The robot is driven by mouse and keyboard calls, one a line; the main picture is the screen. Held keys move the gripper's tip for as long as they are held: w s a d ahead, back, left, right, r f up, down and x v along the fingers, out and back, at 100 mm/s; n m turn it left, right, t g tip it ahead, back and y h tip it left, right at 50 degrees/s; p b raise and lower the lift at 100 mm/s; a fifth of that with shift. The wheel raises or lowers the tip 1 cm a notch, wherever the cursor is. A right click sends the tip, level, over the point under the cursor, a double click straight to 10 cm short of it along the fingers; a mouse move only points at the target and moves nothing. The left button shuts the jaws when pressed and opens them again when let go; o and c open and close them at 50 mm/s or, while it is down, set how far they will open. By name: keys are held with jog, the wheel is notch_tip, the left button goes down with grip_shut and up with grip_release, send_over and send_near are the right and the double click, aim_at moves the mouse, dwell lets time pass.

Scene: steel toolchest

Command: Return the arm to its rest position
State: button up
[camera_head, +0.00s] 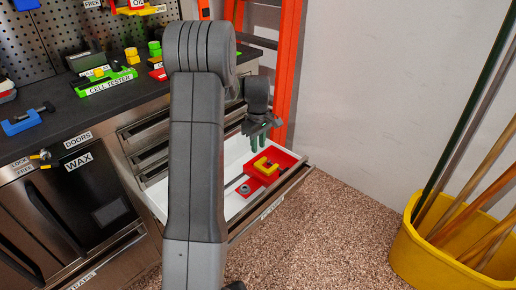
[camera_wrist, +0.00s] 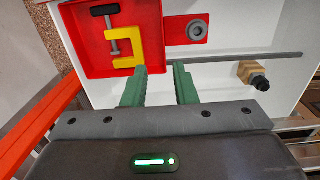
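My gripper (camera_head: 258,141) has green fingers and hangs above an open drawer (camera_head: 236,205) of the steel toolchest. In the wrist view the two fingers (camera_wrist: 160,86) stand apart with nothing between them, so it is open. Below it in the drawer is a red tray (camera_head: 284,157) holding a yellow clamp (camera_head: 265,167), which also shows in the wrist view (camera_wrist: 126,47). The fingertips appear near the tray's edge in the wrist view, apart from the clamp. My grey arm hides part of the chest and drawer.
The drawer also holds a grey ring (camera_wrist: 197,30), a thin rod (camera_wrist: 230,58) and a brass fitting (camera_wrist: 252,74). An orange upright frame (camera_head: 287,65) stands close behind my gripper. A yellow bucket (camera_head: 440,255) with poles is at right. The floor between is clear.

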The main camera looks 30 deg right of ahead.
aim_at(258, 181)
jog(key=shift+f, duration=0.15)
notch_tip(258, 181, down, 14)
jog(key=b, duration=0.2)
jog(key=shift+a+b, duration=0.1)
jog(key=shift+b, duration=0.3)
jog(key=shift+a+r, duration=0.2)
